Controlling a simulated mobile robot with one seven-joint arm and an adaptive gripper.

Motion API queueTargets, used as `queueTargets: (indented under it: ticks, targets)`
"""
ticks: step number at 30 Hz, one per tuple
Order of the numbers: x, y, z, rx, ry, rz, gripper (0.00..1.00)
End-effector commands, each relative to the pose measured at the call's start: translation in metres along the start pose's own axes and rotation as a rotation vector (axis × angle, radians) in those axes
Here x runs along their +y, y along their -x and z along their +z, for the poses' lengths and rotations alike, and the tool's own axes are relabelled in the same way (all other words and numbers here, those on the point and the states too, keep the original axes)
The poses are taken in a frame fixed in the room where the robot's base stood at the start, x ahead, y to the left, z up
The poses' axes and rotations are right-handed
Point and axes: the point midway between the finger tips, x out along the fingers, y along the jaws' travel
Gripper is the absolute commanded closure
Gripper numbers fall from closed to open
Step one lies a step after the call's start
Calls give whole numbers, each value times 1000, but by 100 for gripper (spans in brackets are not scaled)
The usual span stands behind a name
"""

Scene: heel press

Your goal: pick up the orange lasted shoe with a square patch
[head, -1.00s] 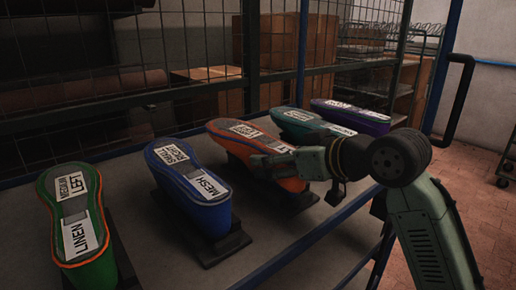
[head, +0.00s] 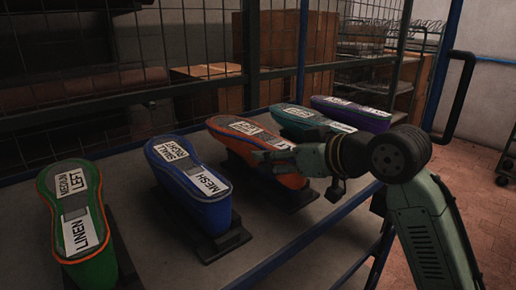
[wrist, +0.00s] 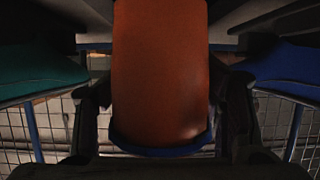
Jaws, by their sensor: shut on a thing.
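The orange lasted shoe (head: 229,134) stands in the middle of the row on a dark stand, with white labels on its top that are too blurred to read fully. My gripper (head: 277,158) is at its near end and covers part of it. In the wrist view the orange shoe (wrist: 160,65) fills the middle, with a blue edge at its bottom. The dark fingers of my gripper (wrist: 160,105) stand on both sides of it, shut on it. I cannot make out a square patch. The shoe looks still on or very close to its stand.
A blue shoe (head: 205,207) and a green shoe (head: 95,262) stand to the left. A teal shoe (head: 298,119) and a purple shoe (head: 352,112) stand beyond to the right. A wire mesh fence (head: 190,45) runs behind the grey table (head: 290,235), whose front is clear.

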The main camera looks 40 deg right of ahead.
Motion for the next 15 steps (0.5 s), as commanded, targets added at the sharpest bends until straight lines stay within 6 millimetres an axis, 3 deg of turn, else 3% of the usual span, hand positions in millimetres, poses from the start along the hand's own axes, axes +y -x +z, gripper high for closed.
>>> queueTargets:
  ticks: [9,15]
  targets:
    - [0,0,0,0,-1,1,100]
    - [1,1,-2,6,1,2,100]
